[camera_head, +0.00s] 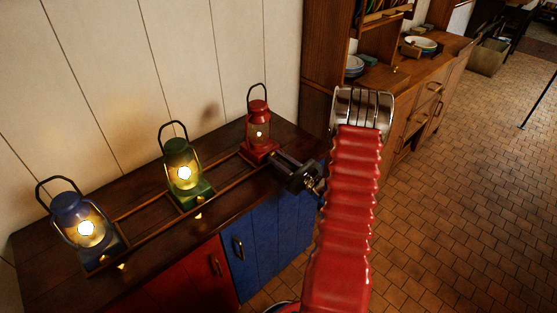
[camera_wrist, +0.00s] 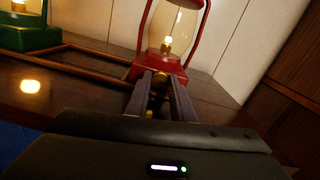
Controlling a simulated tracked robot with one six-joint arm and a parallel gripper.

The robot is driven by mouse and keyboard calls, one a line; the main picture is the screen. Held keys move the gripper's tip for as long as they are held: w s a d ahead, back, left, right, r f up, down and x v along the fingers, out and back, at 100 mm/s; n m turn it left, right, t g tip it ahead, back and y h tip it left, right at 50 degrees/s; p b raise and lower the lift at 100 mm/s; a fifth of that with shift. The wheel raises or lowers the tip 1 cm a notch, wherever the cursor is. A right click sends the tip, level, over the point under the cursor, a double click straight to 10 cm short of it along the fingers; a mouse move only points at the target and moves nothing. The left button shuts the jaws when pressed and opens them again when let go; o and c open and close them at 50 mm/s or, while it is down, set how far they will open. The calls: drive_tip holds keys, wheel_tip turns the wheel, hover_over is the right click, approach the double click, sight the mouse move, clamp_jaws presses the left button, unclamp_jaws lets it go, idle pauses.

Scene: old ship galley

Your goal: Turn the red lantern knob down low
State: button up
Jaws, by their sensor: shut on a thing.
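The red lantern (camera_head: 258,128) stands upright at the right end of the wooden rack on the cabinet top. Its light is a small dim glow, weaker than the other lanterns' light. In the wrist view the red lantern (camera_wrist: 166,68) is straight ahead, with a small flame inside the glass. My gripper (camera_head: 276,157) reaches in from the right at the lantern's base. In the wrist view its fingers (camera_wrist: 159,84) are shut on the small brass knob (camera_wrist: 159,79) at the front of the red base. The knob is mostly hidden between the fingers.
A green lantern (camera_head: 183,172) and a blue lantern (camera_head: 82,222), both brightly lit, stand to the left on the same rack (camera_head: 139,207). The cabinet top (camera_head: 50,238) has red and blue doors below. A wooden dresser (camera_head: 405,108) stands behind my arm. The tiled floor (camera_head: 470,190) at right is open.

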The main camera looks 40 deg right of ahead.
clamp_jaws()
drive_tip(key=shift+n, duration=0.3)
drive_tip(key=shift+n, duration=1.2)
drive_tip(key=o, duration=0.6)
unclamp_jaws()
drive_tip(key=shift+o, duration=0.2)
